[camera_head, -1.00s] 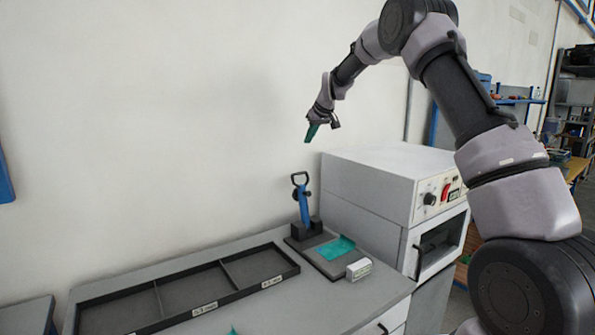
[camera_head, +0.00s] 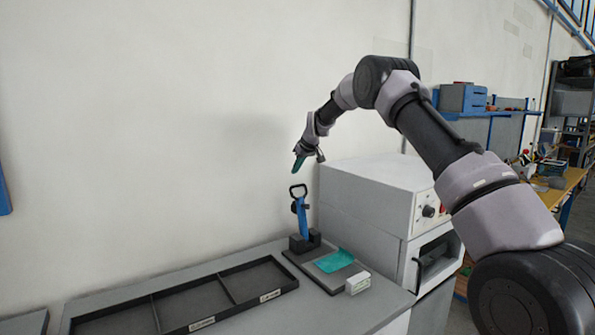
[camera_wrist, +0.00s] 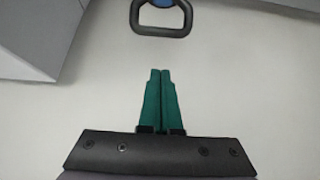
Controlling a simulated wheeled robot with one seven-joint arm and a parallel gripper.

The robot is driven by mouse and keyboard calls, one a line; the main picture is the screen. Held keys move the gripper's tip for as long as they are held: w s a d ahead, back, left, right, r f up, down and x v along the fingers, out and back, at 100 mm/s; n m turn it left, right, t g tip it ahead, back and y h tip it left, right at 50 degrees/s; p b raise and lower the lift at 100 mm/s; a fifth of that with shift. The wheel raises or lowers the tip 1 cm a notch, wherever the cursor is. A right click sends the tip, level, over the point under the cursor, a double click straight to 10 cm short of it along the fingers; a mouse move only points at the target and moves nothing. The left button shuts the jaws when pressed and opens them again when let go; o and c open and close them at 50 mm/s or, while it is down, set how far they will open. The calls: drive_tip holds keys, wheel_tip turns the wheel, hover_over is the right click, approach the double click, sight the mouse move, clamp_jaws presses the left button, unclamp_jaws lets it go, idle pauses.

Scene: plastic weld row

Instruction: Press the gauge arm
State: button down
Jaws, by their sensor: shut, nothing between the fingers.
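The gauge arm (camera_head: 303,217) is a blue upright lever with a black loop handle (camera_head: 298,191) on top. It stands on a black block on a dark base plate (camera_head: 318,284) on the bench. In the wrist view the loop handle (camera_wrist: 160,28) shows at the top, ahead of the fingertips and apart from them. My gripper (camera_head: 298,165) has green fingers and is just above the handle in the head view. In the wrist view its fingers (camera_wrist: 160,72) are shut together with nothing between them. A teal sheet piece (camera_head: 334,261) lies on the base plate in front of the lever.
A grey oven-like cabinet (camera_head: 375,190) with a knob stands just right of the gauge. A black divided tray (camera_head: 187,305) lies on the bench to the left. A small white labelled block (camera_head: 358,282) sits at the plate's front. The wall is close behind.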

drive_tip(key=shift+w+f, duration=0.15)
drive_tip(key=shift+f, duration=2.7)
